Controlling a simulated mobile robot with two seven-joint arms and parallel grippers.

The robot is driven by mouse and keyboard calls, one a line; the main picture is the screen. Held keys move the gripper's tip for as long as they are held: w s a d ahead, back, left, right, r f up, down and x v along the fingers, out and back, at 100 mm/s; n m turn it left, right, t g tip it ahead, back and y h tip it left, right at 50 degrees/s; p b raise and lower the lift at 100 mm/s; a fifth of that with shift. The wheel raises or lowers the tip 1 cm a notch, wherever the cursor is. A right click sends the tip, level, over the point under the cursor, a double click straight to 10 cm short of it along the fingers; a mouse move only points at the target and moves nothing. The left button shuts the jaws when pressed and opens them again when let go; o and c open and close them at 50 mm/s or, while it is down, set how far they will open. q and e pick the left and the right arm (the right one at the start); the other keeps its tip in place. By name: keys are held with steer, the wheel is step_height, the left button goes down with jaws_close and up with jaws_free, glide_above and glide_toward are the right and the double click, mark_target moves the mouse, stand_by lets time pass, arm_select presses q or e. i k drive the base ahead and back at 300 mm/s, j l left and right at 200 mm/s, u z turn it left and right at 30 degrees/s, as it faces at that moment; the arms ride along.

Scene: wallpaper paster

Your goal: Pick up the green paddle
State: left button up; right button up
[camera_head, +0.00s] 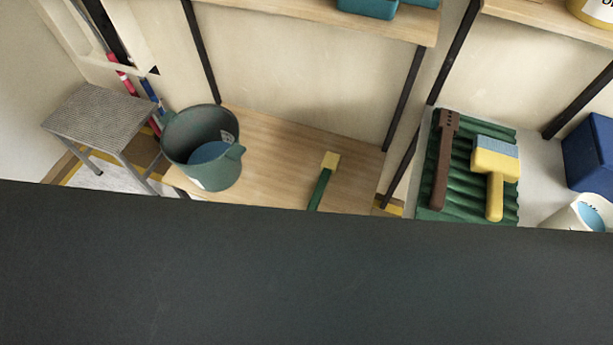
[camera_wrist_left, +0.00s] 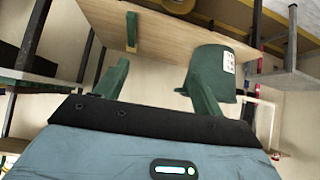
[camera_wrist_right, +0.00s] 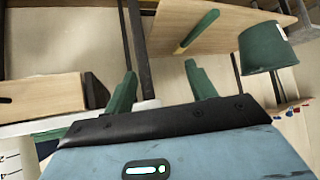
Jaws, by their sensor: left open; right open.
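The green paddle (camera_head: 321,187) lies on a wooden board in the head view, its yellow end pointing away; its near end is cut off by a dark surface. It also shows as a green bar in the left wrist view (camera_wrist_left: 131,31) and in the right wrist view (camera_wrist_right: 199,31). My left gripper (camera_wrist_left: 157,76) is open and empty, apart from the paddle, which is beyond it. My right gripper (camera_wrist_right: 160,74) is open and empty, with the paddle beyond it. Neither gripper shows in the head view.
A dark green bucket (camera_head: 205,148) stands left of the paddle. A grey stool (camera_head: 97,115) is further left. At right, a green corrugated tray (camera_head: 463,205) holds a brown tool and a yellow-handled brush (camera_head: 495,165). Dark posts frame the board. A dark surface hides the lower head view.

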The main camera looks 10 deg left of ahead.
mark_target(331, 162)
steer(key=z, duration=0.4)
steer(key=j+z, duration=0.15)
steer(key=z, duration=0.6)
steer(key=k+j+z, duration=0.15)
steer(key=j+z, duration=0.25)
steer(key=k+j+z, duration=0.25)
steer(key=j+z, duration=0.15)
steer(key=k+j+z, duration=0.25)
steer(key=k+j, duration=0.85)
